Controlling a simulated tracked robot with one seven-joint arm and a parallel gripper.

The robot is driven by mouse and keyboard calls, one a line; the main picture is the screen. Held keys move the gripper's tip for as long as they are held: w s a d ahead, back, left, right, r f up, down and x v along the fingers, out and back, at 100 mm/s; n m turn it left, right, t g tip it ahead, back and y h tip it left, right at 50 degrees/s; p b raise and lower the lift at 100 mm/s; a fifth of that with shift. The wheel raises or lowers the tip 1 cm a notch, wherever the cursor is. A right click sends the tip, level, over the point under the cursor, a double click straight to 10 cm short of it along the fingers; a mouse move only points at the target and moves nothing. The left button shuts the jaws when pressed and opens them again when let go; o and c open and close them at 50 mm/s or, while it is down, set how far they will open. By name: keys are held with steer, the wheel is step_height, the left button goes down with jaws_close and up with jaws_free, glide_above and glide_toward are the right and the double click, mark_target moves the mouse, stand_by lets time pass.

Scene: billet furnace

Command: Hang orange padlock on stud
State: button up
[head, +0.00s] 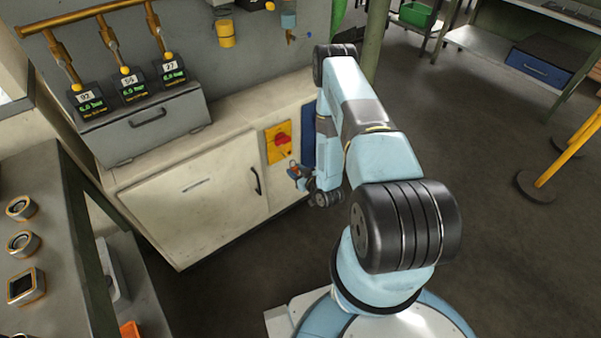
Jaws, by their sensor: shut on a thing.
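My gripper (300,176) is small in the head view, at the end of my arm, in front of the right end of the cream cabinet. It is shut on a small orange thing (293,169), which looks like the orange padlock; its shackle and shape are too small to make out. The gripper is just below and right of a yellow panel (274,152) with a red rotary switch (282,140). A stud cannot be made out near the switch. Whether the padlock touches the panel cannot be told.
The cream cabinet (188,188) has a black door handle (255,181). A dark blue panel (308,138) is right of the yellow one, partly behind my arm. A grey box (152,120) with gauges is on top. A console (55,215) stands left; floor (470,200) is open at right.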

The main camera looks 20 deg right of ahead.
steer(key=shift+r+x, duration=0.15)
steer(key=shift+x, duration=1.5)
steer(key=shift+r+x, duration=0.1)
steer(key=shift+x, duration=1.55)
steer(key=shift+w, duration=0.1)
steer(key=o, duration=1.1)
steer(key=shift+o, duration=0.2)
steer(key=v, duration=1.3)
steer(key=shift+s, duration=0.35)
